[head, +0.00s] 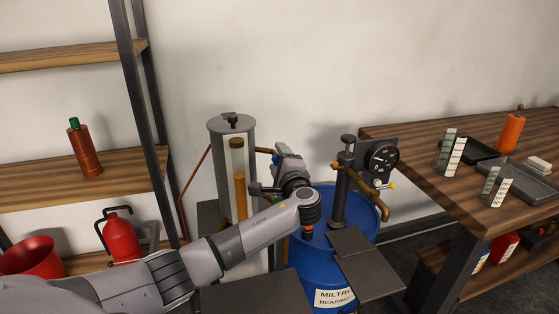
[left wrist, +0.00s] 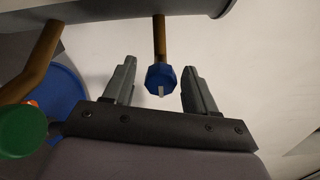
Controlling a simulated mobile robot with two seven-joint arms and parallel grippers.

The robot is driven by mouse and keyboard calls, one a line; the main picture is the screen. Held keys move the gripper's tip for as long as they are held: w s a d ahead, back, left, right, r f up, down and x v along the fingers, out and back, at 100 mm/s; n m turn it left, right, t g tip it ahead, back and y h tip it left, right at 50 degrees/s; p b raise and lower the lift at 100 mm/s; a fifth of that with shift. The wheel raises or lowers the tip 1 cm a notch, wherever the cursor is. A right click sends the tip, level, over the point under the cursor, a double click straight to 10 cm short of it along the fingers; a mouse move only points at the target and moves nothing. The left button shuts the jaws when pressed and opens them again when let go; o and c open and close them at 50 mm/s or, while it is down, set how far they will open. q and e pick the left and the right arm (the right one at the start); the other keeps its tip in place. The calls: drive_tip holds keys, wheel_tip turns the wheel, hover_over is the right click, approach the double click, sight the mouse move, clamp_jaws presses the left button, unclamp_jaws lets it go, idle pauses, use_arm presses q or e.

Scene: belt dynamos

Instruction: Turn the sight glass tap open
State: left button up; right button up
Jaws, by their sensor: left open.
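The sight glass (head: 237,165) is a grey upright cylinder with an amber-filled tube, standing left of the blue drum in the head view. In the left wrist view, a blue faceted tap knob (left wrist: 160,79) with a pale mark sits on the end of a brass pipe. My left gripper (left wrist: 159,66) is open, with one finger on each side of the blue knob and a visible gap to both. In the head view my left gripper (head: 268,187) is beside the sight glass and hides the tap there. My right gripper is not in view.
A green knob (left wrist: 22,130) is left of the fingers, near another brass pipe. A wooden bench (head: 420,160) is at right, a shelf (head: 100,175) at left.

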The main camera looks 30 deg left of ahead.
use_arm(q)
drive_tip(key=b+v, duration=0.1)
drive_tip(key=v, duration=0.6)
drive_tip(key=shift+d, duration=0.1)
idle(0.5)
